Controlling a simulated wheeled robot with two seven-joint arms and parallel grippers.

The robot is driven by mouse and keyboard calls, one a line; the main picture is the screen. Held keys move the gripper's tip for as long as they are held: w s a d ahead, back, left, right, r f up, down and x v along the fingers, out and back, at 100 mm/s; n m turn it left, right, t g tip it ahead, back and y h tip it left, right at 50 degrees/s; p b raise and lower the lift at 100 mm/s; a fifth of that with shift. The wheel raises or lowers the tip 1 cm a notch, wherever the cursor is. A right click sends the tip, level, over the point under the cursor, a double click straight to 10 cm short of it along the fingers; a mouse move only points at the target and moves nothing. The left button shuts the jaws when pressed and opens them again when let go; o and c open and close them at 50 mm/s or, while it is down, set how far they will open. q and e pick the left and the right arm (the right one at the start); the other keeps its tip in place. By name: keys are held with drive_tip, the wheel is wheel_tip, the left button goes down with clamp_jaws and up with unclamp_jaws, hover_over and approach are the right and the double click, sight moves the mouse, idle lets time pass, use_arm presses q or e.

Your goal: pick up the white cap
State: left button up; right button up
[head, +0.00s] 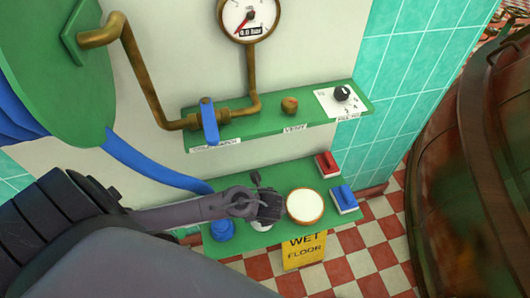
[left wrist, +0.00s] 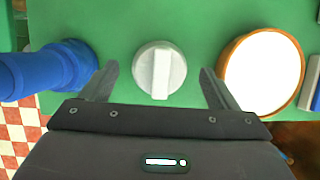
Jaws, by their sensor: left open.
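The white cap (left wrist: 159,70) is a round knob with a raised bar across it, on the green lower shelf (head: 305,180). In the left wrist view it sits between the spread fingers of my left gripper (left wrist: 158,86), with a gap on both sides. In the head view my left gripper (head: 266,206) is over the shelf and hides most of the cap (head: 262,226). My left gripper is open and empty. My right gripper is not in view.
A blue hose fitting (head: 222,230) is left of the cap and a round white-topped thing (head: 305,206) with a brown rim is right. Red (head: 328,165) and blue (head: 344,198) switches stand farther right. A yellow wet floor sign (head: 304,250) is in front. A green upper shelf (head: 265,130) with valves is above.

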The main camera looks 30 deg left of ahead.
use_arm(q)
drive_tip(key=x, duration=0.3)
drive_tip(key=shift+d+f, duration=0.15)
drive_tip(key=shift+f, duration=0.2)
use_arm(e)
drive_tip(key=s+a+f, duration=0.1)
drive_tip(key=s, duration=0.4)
use_arm(q)
drive_tip(key=shift+w+f, duration=0.1)
drive_tip(key=shift+f, duration=0.5)
drive_tip(key=c, duration=0.6)
drive_tip(key=shift+r, duration=0.1)
drive_tip(key=shift+c, duration=0.6)
wheel_tip(320, 180, up, 20)
drive_tip(key=p, duration=0.6)
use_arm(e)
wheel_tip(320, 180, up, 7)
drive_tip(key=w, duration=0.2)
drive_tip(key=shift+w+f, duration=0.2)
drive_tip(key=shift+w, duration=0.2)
use_arm(q)
drive_tip(key=shift+w, duration=0.1)
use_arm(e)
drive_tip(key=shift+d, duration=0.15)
